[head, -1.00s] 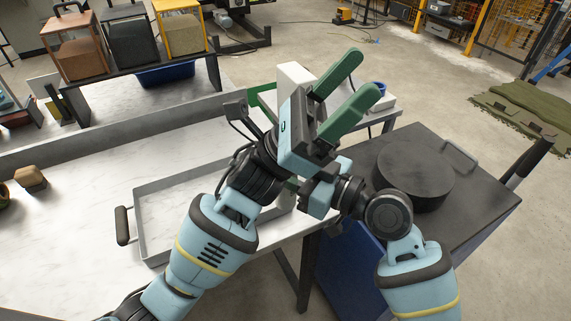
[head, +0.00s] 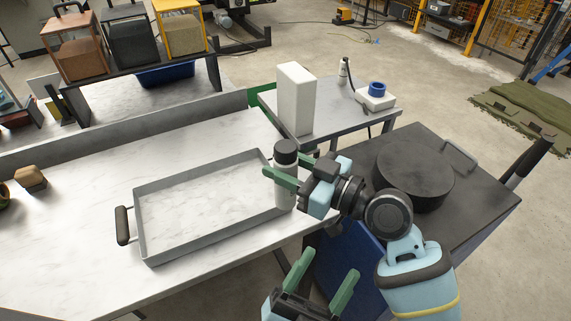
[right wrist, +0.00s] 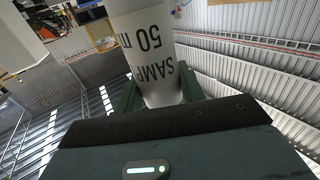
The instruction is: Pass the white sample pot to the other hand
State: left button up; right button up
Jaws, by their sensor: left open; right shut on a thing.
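The white sample pot (head: 285,198) has a dark grey lid and stands upright in my right gripper, over the right end of the grey tray. My right gripper (head: 284,177) is shut on its body; its green fingers lie around the pot below the lid. In the right wrist view the white pot (right wrist: 150,50) shows between the fingers with dark lettering, upside down. My left gripper (head: 324,268) is open and empty at the bottom of the head view, below and apart from the pot. Its wrist is cut off by the frame edge.
The shallow grey tray (head: 190,248) lies empty on the white bench. A white block (head: 296,100) and a blue ring on a white base (head: 376,100) are on a side table behind. A black round drum (head: 415,172) stands on a dark cart at right.

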pick_arm(q)
jog(key=w+a+f+n+g+y, duration=0.2)
jog(key=a+f+g+y, duration=0.15)
jog(key=f, duration=0.55)
jog(key=w+a+f+n+g+y, duration=0.2)
jog(key=a+f, duration=0.3)
jog(key=f, duration=0.3)
jog(key=w+a+f+n+g+y, duration=0.25)
jog(key=a+f, duration=0.25)
jog(key=f, duration=0.4)
jog(key=s+a+f+n+g+y, duration=0.2)
jog(key=s+a, duration=0.3)
jog(key=s, duration=0.3)
jog(key=s+a+f+n+g+y, duration=0.2)
jog(key=s+a, duration=0.4)
jog(key=s, duration=0.3)
jog(key=shift+f+n+y, duration=0.4)
jog(key=shift+f+n, duration=0.25)
